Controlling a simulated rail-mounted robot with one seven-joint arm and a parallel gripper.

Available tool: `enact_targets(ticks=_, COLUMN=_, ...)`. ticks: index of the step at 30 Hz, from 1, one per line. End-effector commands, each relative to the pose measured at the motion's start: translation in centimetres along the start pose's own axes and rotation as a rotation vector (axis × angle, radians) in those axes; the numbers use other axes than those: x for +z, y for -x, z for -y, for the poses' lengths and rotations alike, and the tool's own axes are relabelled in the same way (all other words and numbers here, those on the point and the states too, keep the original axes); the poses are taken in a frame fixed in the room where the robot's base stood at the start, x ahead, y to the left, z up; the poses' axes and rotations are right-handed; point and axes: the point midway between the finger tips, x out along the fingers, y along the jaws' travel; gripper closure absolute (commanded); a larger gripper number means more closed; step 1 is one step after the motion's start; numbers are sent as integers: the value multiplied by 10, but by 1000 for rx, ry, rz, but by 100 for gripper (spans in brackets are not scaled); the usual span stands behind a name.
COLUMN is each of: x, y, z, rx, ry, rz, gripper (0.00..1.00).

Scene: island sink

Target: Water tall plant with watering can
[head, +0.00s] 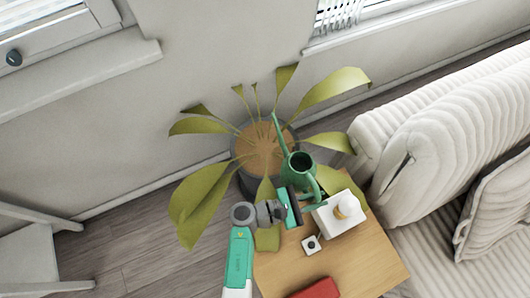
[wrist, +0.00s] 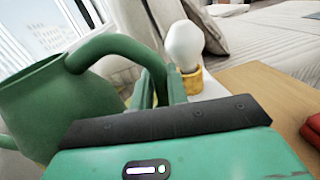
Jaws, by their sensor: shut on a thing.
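The tall plant (head: 205,192) has long green leaves and grows from brown soil in a dark grey pot (head: 248,184) on the floor. My gripper (head: 300,195) is shut on the handle of the green watering can (head: 299,163). The can is held in the air beside the pot, between it and the side table, with its long spout reaching up over the right part of the pot. In the wrist view the can (wrist: 45,105) fills the left side, and its curved handle runs down between my fingers (wrist: 158,95). No water is visible.
A wooden side table (head: 365,255) stands close by. A ribbed cream sofa (head: 440,150) is right; a white chair (head: 35,245) is left.

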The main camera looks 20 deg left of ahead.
Motion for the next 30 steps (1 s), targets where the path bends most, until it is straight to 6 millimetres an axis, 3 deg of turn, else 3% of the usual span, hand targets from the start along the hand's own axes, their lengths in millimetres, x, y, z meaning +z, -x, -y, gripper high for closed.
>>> enact_targets(ticks=2, x=-10, y=0, z=1, rx=-11, ry=-2, rz=2, gripper=100)
enact_targets(ticks=17, x=-10, y=1, z=0, rx=-18, ry=19, rz=7, gripper=100)
enact_targets(ticks=28, x=-22, y=3, z=-11, rx=-15, ry=182, rz=39, gripper=100)
enact_targets(ticks=30, x=-33, y=3, z=-16, rx=-15, ry=221, rz=47, gripper=100)
